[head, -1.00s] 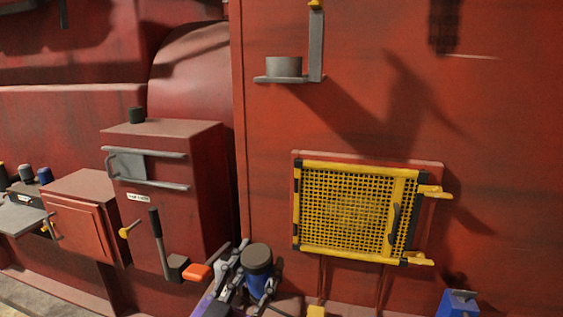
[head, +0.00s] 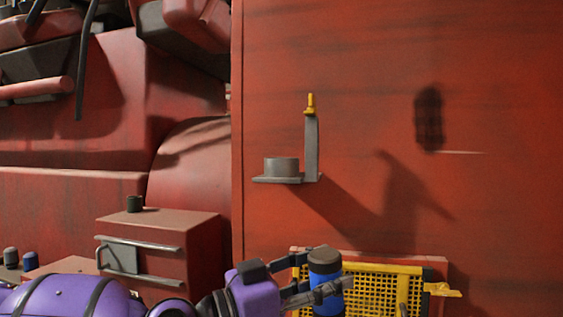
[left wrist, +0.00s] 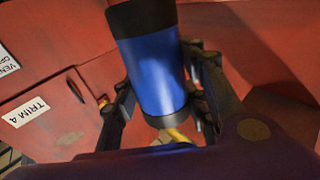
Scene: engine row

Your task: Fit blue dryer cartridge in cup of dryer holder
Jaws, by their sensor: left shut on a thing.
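The blue dryer cartridge (head: 326,277) with a black top is held upright in my left gripper (head: 318,292), in front of the yellow mesh guard. The left wrist view also shows the cartridge (left wrist: 157,72) between the two dark fingers (left wrist: 160,115). The dryer holder (head: 312,150) is on the red wall above, a grey bracket with a yellow piece on top. Its round grey cup (head: 282,167) sits on the holder's shelf, above and a little left of the cartridge. The inside of the cup is hidden. My right gripper is not in view.
A yellow mesh guard (head: 385,292) with a projecting latch (head: 441,289) is behind and right of the cartridge. A red box (head: 170,232) with a grey handle stands at left. The red wall around the holder has free space in front.

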